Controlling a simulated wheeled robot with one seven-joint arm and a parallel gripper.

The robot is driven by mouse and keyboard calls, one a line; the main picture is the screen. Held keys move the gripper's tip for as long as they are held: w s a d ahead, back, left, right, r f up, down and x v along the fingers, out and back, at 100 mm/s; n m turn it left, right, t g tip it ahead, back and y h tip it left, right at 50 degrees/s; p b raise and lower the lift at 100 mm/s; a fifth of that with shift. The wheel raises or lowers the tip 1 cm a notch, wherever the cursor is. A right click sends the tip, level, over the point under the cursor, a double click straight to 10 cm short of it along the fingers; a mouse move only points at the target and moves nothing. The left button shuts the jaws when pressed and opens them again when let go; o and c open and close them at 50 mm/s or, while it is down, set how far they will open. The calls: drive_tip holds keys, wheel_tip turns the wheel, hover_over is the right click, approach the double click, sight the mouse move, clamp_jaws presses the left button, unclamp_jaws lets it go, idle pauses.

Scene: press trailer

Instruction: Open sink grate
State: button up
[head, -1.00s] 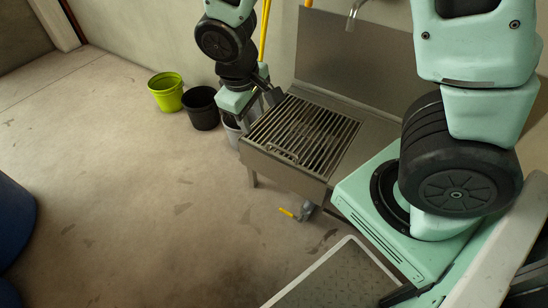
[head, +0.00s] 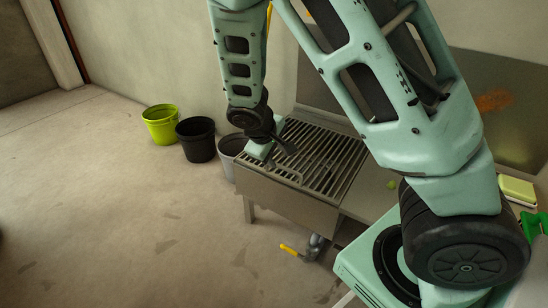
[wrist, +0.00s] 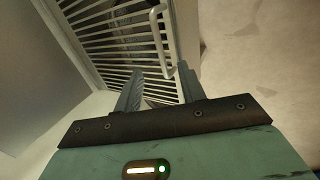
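The sink grate (head: 322,160), a rack of dark parallel bars, lies flat and closed on the metal sink (head: 290,200). It also shows in the wrist view (wrist: 112,38). A pale bent handle (wrist: 166,62) stands on the grate's edge. My gripper (head: 288,150) is over the grate's near left part, in front of the wall. In the wrist view my gripper (wrist: 158,88) has its two grey fingers apart, with nothing between them. The handle's end lies just beyond the fingertips, roughly in line with the gap. I cannot tell whether they touch.
A lime bucket (head: 161,125), a black bucket (head: 196,139) and a grey bucket (head: 229,152) stand left of the sink by the wall. A yellow-handled valve (head: 292,250) hangs below it. A yellow sponge (head: 516,189) is at the right. The floor at the left is clear.

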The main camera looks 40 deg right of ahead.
sight(284, 168)
drive_tip(key=shift+b+x, duration=3.15)
drive_tip(key=shift+x, duration=1.85)
drive_tip(key=shift+s, duration=0.1)
clamp_jaws()
